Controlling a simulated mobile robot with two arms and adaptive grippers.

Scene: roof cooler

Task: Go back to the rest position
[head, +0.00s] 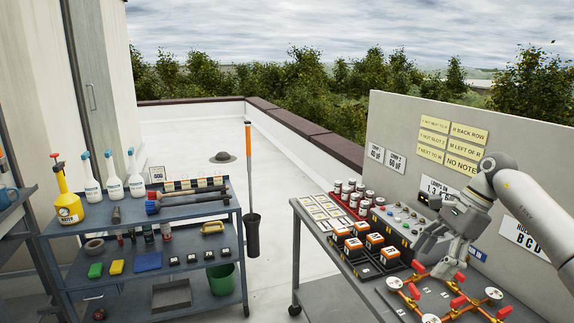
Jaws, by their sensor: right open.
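My right gripper (428,258) is open and shows nothing between its fingers. Its arm comes in from the right edge, and the gripper hangs above the workbench (331,258), in front of the grey control panel and near the brass pipework with red handles (459,301). My left gripper and left arm do not show in the head view.
Black-and-orange blocks (375,240) stand in a dark tray on the bench, with red-based canisters (350,196) behind. A grey board (400,118) with yellow notes rises at the back. A tool cart (150,235) with spray bottles stands left. Open roof floor lies between.

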